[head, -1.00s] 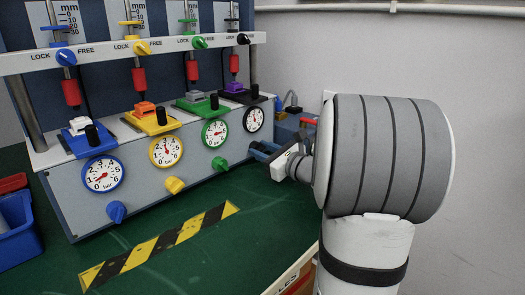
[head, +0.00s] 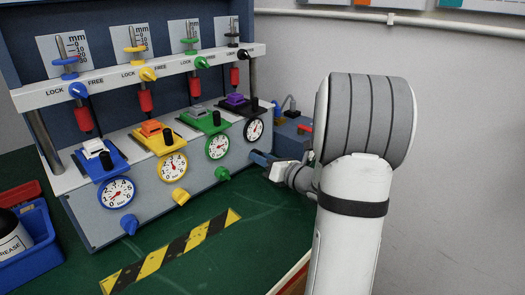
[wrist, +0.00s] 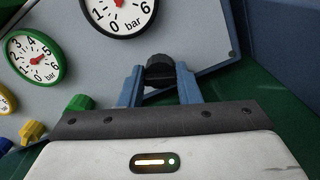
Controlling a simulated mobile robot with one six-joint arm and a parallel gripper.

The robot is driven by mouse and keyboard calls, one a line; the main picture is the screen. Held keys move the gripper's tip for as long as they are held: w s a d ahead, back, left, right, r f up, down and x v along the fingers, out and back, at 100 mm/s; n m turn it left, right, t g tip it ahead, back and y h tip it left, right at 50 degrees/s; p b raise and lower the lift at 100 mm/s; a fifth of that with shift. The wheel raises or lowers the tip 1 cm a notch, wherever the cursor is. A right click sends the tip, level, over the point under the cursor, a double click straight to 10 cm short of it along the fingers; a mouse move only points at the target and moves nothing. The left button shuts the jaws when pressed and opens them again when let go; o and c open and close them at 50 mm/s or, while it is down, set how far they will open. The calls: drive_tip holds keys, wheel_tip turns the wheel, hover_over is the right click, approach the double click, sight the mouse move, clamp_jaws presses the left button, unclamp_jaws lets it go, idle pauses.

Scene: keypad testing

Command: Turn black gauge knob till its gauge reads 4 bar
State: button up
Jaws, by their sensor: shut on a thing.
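The black-rimmed gauge (head: 254,130) is the rightmost on the sloped panel. In the wrist view its lower part (wrist: 119,14) shows at the top; the red needle points up out of the frame, so I cannot read its value. The black knob (wrist: 159,68) sits below and right of that gauge in the wrist view. My gripper (wrist: 161,72) is shut on this knob, one blue finger on each side. In the head view my gripper (head: 258,157) is at the panel's lower right and hides the knob.
The green gauge (wrist: 34,58) and green knob (wrist: 80,103) are left of my gripper in the wrist view. Yellow (head: 180,196) and blue (head: 129,224) knobs are farther left. A blue bin (head: 40,250) stands at left. The green table is clear around the striped tape (head: 170,252).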

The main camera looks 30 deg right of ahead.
drive_tip(key=shift+m+p, duration=0.3)
drive_tip(key=shift+m, duration=0.1)
drive_tip(key=o, duration=1)
drive_tip(key=p+v, duration=0.1)
drive_tip(key=v, duration=0.6)
drive_tip(key=shift+s+d, duration=0.15)
drive_tip(key=shift+s, duration=0.2)
